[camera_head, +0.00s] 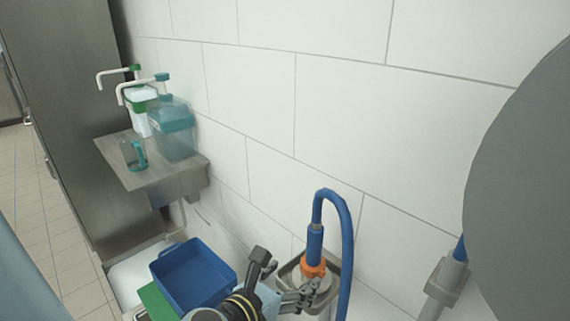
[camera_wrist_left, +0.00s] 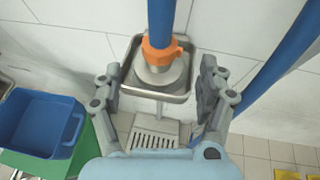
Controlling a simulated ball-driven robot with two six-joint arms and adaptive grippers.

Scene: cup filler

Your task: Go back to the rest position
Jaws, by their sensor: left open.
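My left gripper (camera_head: 285,284) is at the bottom middle of the head view. In the left wrist view its two fingers (camera_wrist_left: 160,92) are spread apart, one on each side of the metal tray holder. The gripper is open and holds nothing. Between and beyond the fingers stands a blue hose with an orange collar (camera_wrist_left: 160,50), set in the holder; the collar also shows in the head view (camera_head: 314,266). I cannot tell the exact gap between fingers and holder. My right gripper is not in view.
A blue bin (camera_head: 195,272) stands left of my gripper, on something green. A wall shelf (camera_head: 152,178) carries a teal cup (camera_head: 133,154) and two pump dispensers, one teal (camera_head: 173,130) and one white-green (camera_head: 140,112). A large grey round shape fills the right side.

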